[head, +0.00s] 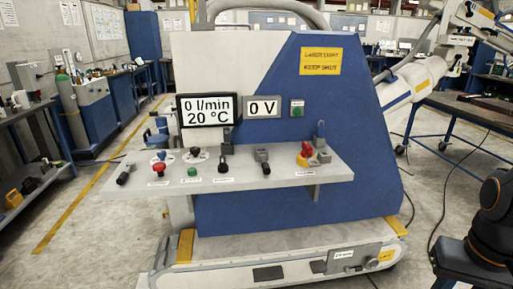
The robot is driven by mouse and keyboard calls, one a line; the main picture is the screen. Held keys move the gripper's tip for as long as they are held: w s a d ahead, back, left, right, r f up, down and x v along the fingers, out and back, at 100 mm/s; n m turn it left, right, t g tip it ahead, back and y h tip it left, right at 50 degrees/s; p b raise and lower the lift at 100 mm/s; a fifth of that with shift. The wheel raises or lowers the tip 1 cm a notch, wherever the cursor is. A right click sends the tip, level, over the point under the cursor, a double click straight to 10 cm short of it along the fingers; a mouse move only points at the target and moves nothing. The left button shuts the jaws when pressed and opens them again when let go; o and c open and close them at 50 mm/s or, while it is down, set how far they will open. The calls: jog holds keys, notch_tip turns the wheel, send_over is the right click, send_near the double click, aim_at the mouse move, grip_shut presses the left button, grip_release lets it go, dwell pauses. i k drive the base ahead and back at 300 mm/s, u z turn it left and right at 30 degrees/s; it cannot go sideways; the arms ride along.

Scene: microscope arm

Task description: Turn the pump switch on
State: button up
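A blue and white machine cabinet (280,170) stands in the middle of the head view. Its grey control shelf (235,187) carries several knobs, buttons and levers. The labels are too small to read, so I cannot tell which control is the pump switch. A red knob (159,169), a green button (192,172), a black knob (223,166), a grey-black lever (263,160) and a red-and-yellow switch (304,155) sit along the shelf. The display (207,110) reads 0 l/min and 20 °C. A second display (263,106) reads 0 V. My gripper is not visible.
Part of my dark arm shows at the right edge. A yellow sign (320,61) is on the cabinet. A white jointed arm (415,78) extends at upper right. Workbenches (465,118) stand at right and left.

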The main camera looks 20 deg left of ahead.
aim_at(222, 168)
jog(key=z, duration=0.05)
jog(key=i, duration=0.7)
jog(key=u, duration=0.7)
jog(key=i, duration=0.7)
jog(key=u, duration=0.6)
